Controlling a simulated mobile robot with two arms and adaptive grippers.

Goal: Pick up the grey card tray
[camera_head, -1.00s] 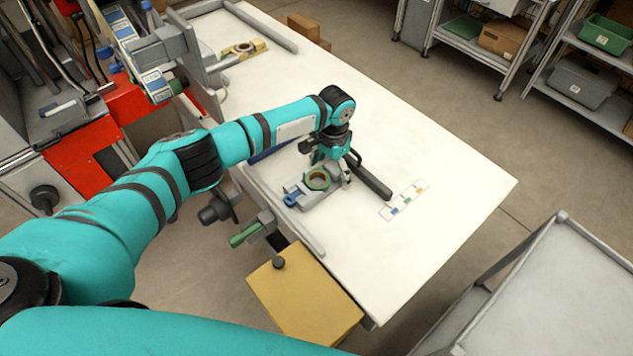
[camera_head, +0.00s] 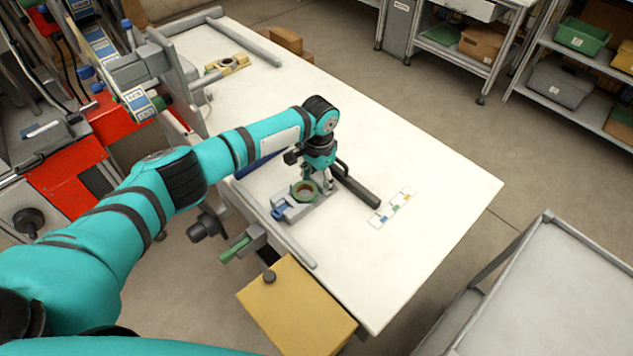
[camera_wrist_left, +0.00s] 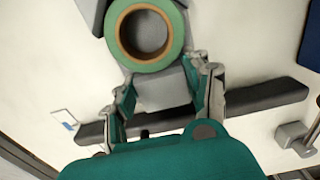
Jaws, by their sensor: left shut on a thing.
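The grey card tray (camera_head: 296,211) is on the white table, near its left edge. A green tape reel with a brown core (camera_head: 304,191) lies on it, and a blue piece shows at its near end. In the left wrist view the grey tray (camera_wrist_left: 165,92) runs from under the reel (camera_wrist_left: 144,33) down between my fingers. My left gripper (camera_head: 326,187) points down at the tray's far end. In the wrist view its fingers (camera_wrist_left: 163,88) are on both sides of the tray, shut on it. I cannot tell any gap between tray and table. My right gripper is not in view.
A dark bar (camera_head: 357,187) lies just beyond the tray. A card strip with coloured marks (camera_head: 393,207) lies right of it. A yellow box (camera_head: 297,308) is at the table's near edge. The table's right part is clear.

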